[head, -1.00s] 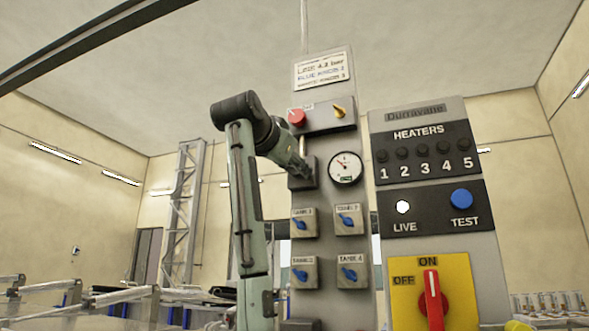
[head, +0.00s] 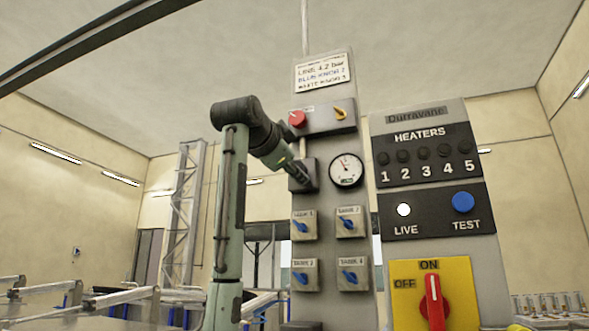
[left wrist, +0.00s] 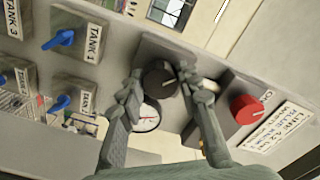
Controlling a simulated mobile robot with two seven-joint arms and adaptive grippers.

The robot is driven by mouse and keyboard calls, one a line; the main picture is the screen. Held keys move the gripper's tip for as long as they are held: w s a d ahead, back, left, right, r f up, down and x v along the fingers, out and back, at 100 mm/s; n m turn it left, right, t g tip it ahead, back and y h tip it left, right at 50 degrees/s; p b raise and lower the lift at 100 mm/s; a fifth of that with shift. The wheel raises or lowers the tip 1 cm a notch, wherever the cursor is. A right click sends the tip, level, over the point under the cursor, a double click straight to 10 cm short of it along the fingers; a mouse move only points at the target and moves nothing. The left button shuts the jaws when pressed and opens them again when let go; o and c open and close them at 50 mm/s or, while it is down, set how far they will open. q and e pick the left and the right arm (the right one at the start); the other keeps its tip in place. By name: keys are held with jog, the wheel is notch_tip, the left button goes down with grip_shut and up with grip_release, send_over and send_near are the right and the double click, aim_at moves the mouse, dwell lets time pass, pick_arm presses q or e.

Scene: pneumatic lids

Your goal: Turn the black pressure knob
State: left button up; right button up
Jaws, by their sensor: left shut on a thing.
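The black pressure knob (left wrist: 157,79) shows in the left wrist view between my gripper's two fingers, with a pale pointer mark on its face. It sits on a dark grey box (head: 306,184) on the panel; in the head view my gripper hides the knob. My left gripper (left wrist: 162,75) is shut on the knob; it also shows in the head view (head: 302,174). The round pressure gauge (head: 346,169) is just right of the box, its needle pointing up and slightly left. My right gripper is not in view.
Below are several blue tank valves, such as tank 1 (head: 302,226). A heater panel (head: 424,155) with a red switch (head: 433,300) stands at the right. A sign (head: 322,72) tops the panel.

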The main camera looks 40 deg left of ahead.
pick_arm(q)
jog(key=o, duration=1.2)
jog(key=shift+d, duration=0.1)
jog(key=shift+c, duration=0.2)
jog(key=v, duration=1.2)
jog(key=shift+f, duration=0.1)
